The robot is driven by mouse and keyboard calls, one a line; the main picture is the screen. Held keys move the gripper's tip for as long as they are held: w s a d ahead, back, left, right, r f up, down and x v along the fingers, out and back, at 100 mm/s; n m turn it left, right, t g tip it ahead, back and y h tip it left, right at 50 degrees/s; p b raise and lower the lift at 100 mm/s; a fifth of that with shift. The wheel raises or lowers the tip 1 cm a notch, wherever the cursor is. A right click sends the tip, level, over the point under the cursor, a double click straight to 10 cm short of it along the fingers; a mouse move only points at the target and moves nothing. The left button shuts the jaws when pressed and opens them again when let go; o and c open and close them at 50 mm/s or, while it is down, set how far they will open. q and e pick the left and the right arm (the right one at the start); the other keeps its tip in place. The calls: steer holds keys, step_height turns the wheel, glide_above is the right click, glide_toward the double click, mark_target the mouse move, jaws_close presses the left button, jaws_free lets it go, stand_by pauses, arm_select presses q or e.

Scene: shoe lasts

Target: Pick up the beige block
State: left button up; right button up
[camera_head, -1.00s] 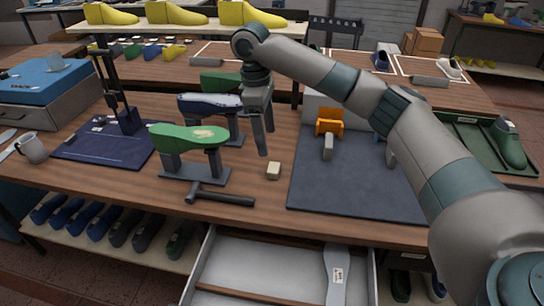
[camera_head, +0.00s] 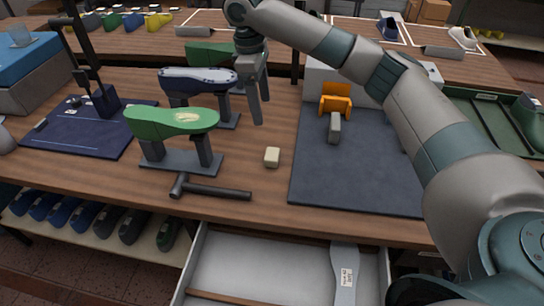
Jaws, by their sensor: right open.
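The beige block (camera_head: 272,157) is a small cube lying on the wooden table (camera_head: 240,180), between the green shoe last on its stand and the dark mat. My right gripper (camera_head: 258,110) hangs above and behind the block, a little to its left in the picture, with its fingers pointing down. It is open and holds nothing. The block is fully visible and apart from the fingers. My left gripper is not in view.
A green shoe last (camera_head: 172,122) on a stand is left of the block, a blue last (camera_head: 198,82) behind it. A dark hammer-like tool (camera_head: 210,190) lies in front. A dark mat (camera_head: 350,180) is to the right, with an orange piece (camera_head: 335,98) behind. An open drawer (camera_head: 260,262) is below.

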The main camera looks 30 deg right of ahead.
steer(key=f, duration=0.2)
steer(key=p, duration=0.2)
glide_above(272, 153)
steer(key=a, duration=0.1)
steer(key=f, duration=0.9)
steer(key=shift+w+a+f, duration=0.15)
steer(key=shift+a, duration=0.05)
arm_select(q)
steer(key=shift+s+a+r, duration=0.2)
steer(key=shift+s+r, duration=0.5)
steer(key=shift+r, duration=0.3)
arm_select(e)
steer(key=shift+f, duration=0.5)
steer(key=shift+d+f+p, duration=0.2)
steer(key=shift+f+p, duration=0.25)
steer(key=shift+p, duration=0.1)
steer(key=f, duration=0.1)
steer(key=f+p, duration=0.1)
steer(key=f, duration=0.1)
steer(key=shift+s+d, duration=0.2)
steer(key=shift+d, duration=0.2)
steer(key=shift+f, duration=0.6)
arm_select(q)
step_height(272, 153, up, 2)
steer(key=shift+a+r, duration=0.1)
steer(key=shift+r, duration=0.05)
